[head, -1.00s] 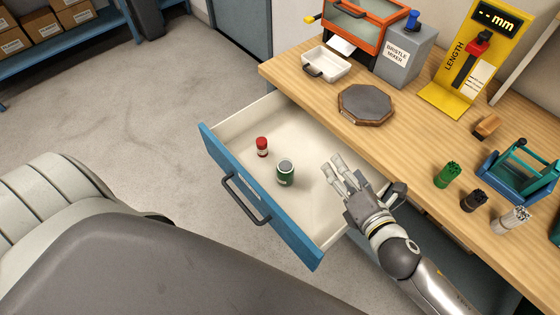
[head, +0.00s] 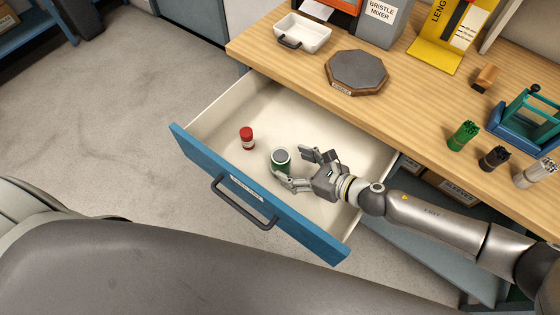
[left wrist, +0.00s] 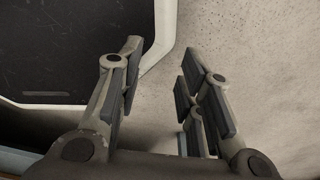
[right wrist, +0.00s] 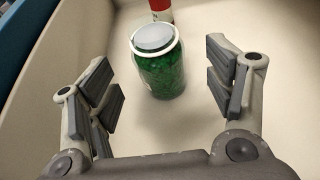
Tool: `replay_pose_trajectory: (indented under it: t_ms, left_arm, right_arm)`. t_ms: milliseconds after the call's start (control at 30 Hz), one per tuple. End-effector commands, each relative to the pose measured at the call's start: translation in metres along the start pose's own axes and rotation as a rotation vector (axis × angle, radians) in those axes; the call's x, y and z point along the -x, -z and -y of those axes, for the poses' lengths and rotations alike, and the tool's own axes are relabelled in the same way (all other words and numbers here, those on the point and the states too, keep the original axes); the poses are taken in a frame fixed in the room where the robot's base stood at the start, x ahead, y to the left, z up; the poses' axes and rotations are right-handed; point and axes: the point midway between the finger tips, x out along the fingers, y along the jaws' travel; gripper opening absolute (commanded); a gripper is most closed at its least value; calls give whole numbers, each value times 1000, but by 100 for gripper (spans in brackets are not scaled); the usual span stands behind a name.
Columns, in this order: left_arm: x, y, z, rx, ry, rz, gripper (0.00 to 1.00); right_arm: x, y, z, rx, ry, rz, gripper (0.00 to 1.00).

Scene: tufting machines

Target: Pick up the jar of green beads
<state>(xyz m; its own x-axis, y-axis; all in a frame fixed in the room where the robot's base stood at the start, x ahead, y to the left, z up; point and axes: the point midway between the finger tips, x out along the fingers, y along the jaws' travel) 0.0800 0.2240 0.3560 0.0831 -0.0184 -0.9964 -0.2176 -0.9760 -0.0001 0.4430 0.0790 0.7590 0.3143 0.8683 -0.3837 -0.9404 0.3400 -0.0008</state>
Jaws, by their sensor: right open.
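The jar of green beads (head: 281,160) stands upright in the open drawer, with a pale lid. My right gripper (head: 291,168) is low in the drawer, just right of the jar, its fingers spread towards it. In the right wrist view the jar (right wrist: 160,66) stands ahead of the open fingers (right wrist: 165,85), near the middle of the gap, and nothing is gripped. My left gripper (left wrist: 158,85) shows only in the left wrist view, with its fingers apart and empty over the floor.
A red-capped jar (head: 247,138) stands left of the green one in the drawer. The blue drawer front (head: 255,200) with its dark handle and the drawer's side walls bound the space. The wooden worktop (head: 400,105) lies behind, holding a dark octagonal plate (head: 356,72) and bristle bundles.

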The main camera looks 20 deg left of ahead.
Motion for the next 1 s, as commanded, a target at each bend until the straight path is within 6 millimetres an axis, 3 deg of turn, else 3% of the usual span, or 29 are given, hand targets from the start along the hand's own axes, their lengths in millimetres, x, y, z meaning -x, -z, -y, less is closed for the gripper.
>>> replay_pose_trajectory:
  t_ms: [200,400,733,1000]
  left_arm:
    - [2,2,16,2,19,-2,34]
    - [1,4,17,4,21,-4,34]
    - [1,4,15,5,19,-4,34]
    - [1,5,11,4,13,-6,34]
  right_arm:
    - [-21,-1,-2,-3,-1,1,76]
    - [-47,0,-2,-1,0,1,76]
    - [-54,0,-1,-2,1,1,76]
    - [-53,0,-1,-2,1,1,43]
